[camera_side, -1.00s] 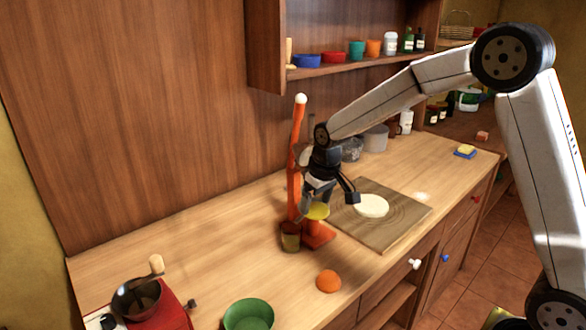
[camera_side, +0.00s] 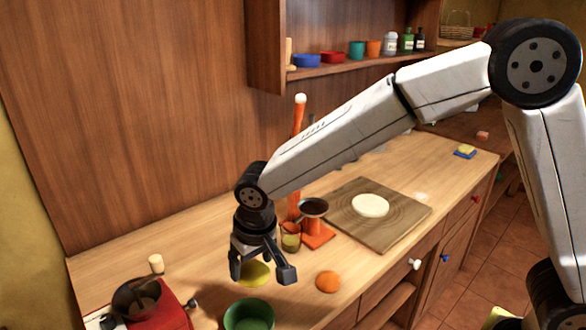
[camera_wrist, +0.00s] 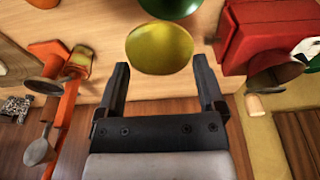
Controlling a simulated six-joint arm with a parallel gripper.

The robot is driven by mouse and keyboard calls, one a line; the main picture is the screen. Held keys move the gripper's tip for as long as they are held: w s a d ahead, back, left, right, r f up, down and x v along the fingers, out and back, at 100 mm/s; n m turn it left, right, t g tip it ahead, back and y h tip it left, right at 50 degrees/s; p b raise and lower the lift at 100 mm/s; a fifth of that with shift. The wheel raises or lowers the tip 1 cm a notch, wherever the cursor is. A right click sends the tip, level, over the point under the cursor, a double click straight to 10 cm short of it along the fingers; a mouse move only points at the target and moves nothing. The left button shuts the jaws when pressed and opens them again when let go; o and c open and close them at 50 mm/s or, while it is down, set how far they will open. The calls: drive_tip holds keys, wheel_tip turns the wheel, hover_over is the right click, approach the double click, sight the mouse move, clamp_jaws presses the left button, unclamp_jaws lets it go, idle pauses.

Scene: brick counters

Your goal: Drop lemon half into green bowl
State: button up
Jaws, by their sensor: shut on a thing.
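The yellow lemon half (camera_side: 257,274) is held between the fingers of my gripper (camera_side: 262,275), above the counter in the side view. In the wrist view the lemon half (camera_wrist: 160,48) lies between and just beyond the fingertips of my gripper (camera_wrist: 160,68). The green bowl (camera_side: 250,322) stands on the counter below and in front of the gripper in the side view, cut off by the bottom edge. Part of the green bowl (camera_wrist: 172,8) shows at the top of the wrist view, beyond the lemon half.
An orange fruit (camera_side: 328,281) lies right of the bowl. An orange-red press (camera_side: 319,241) with a small cup (camera_side: 290,243) stands behind the gripper. A red grinder (camera_side: 158,312) is on the left. A wooden board (camera_side: 395,232) with a pale disc (camera_side: 370,205) lies to the right.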

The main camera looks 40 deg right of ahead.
drive_tip(key=shift+s+a, duration=0.1)
drive_tip(key=shift+a, duration=0.05)
drive_tip(key=shift+f, duration=0.15)
drive_tip(key=shift+f, duration=2.9)
drive_tip(key=o, duration=0.7)
drive_tip(key=shift+r, duration=0.15)
drive_tip(key=shift+s+r, duration=0.25)
drive_tip(key=shift+r, duration=1)
drive_tip(key=shift+s+r, duration=0.25)
drive_tip(key=shift+r, duration=1)
drive_tip(key=shift+s+r, duration=0.25)
drive_tip(key=shift+r, duration=1)
